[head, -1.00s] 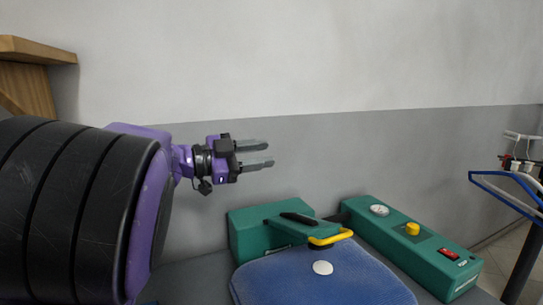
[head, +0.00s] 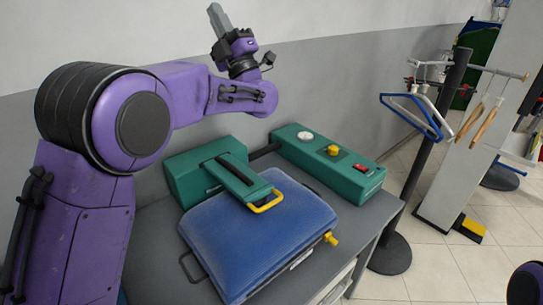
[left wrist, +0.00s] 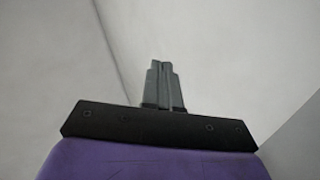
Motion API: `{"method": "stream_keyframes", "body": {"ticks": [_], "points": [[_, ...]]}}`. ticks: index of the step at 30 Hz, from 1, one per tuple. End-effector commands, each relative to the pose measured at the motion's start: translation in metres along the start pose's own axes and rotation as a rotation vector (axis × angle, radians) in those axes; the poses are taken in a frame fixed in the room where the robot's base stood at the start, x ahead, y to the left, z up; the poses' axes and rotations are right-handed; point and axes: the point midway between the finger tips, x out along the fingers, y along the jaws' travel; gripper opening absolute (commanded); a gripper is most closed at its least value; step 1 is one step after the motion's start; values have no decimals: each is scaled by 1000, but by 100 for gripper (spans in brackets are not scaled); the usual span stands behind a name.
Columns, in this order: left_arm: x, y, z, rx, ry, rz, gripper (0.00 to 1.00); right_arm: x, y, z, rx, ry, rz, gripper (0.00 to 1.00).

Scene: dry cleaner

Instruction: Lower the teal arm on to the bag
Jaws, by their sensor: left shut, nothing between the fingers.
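The teal arm (head: 233,178) has a black strip on top and a yellow loop handle (head: 266,201) at its front end. It reaches from a teal block (head: 190,178) out over the blue bag (head: 245,245). I cannot tell whether its underside touches the bag. The bag lies flat on the grey table, with a dark loop at its left side and a yellow knob at its right. My left gripper (head: 218,14) is raised, well above and behind the teal arm, pointing up. The left wrist view shows its fingers (left wrist: 162,64) together and empty. My right gripper is out of view.
A teal control box (head: 325,165) with a gauge, yellow knob and red switch stands behind the bag at right. The grey table (head: 365,215) has its edge there. A dark stand (head: 440,130) with blue hangers is farther right. A wall is behind.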

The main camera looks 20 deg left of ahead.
Motion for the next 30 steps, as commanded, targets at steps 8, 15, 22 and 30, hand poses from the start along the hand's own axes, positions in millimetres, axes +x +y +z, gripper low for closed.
{"method": "stream_keyframes", "body": {"ticks": [8,15,22,30], "points": [[-97,-74,-6,33,222,-1134,0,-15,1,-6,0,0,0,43],[-231,-10,1,168,19,-2081,0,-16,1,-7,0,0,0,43],[-272,38,-9,312,-223,-2431,0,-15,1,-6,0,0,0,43],[-302,11,-15,326,-248,-2423,0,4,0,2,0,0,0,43]]}}
